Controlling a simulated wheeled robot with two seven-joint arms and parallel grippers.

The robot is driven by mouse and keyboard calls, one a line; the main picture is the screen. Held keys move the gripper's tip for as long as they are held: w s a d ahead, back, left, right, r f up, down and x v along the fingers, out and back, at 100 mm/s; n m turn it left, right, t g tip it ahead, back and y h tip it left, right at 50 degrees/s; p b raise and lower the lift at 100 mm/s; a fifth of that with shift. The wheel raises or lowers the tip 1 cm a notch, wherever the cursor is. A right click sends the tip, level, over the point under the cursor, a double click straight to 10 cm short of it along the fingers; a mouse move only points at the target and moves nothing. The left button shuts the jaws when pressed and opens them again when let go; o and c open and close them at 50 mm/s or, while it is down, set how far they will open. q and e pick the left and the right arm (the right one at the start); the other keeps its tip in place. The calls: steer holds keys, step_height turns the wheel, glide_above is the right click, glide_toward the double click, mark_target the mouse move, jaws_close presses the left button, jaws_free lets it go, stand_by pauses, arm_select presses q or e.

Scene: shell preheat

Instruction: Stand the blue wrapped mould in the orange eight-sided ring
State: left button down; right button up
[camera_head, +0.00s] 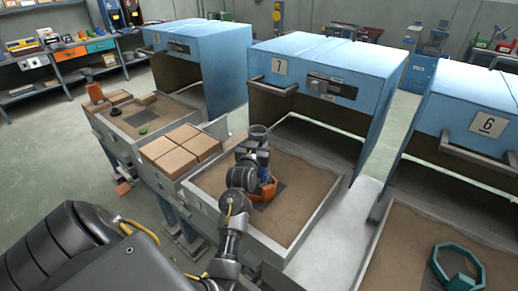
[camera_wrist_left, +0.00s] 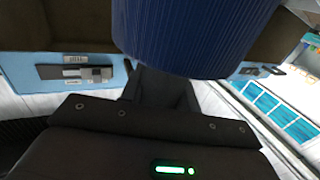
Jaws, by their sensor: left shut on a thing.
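The blue wrapped mould, a ribbed dark blue cylinder, fills the upper middle of the left wrist view (camera_wrist_left: 195,38). In the head view a blue strip of it (camera_head: 264,158) shows beside my gripper, roughly upright, with a grey top. My left gripper (camera_head: 254,160) is shut on it. The orange eight-sided ring (camera_head: 269,190) lies on a dark plate in the sand tray before oven 7, partly hidden by my gripper and wrist. The mould is at or just over the ring; I cannot tell whether its foot is inside. My right gripper is not in view.
The sand tray (camera_head: 318,183) has raised metal walls; oven 7 (camera_head: 325,65) stands open behind it. Brown blocks (camera_head: 182,148) lie left of it. A teal ring (camera_head: 456,268) lies in the right tray before oven 6. The tray's right half is clear.

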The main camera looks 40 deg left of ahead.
arm_select(q)
step_height(320, 180, down, 3)
steer(key=shift+r, duration=0.1)
stand_by(0.3)
steer(key=shift+f, duration=0.4)
steer(key=c, duration=1)
jaws_free()
steer(key=shift+c, duration=0.2)
steer(key=shift+r, duration=0.25)
steer(key=v, duration=0.7)
steer(key=shift+s+b, duration=0.25)
steer(key=shift+b, duration=0.05)
steer(key=shift+d, duration=0.15)
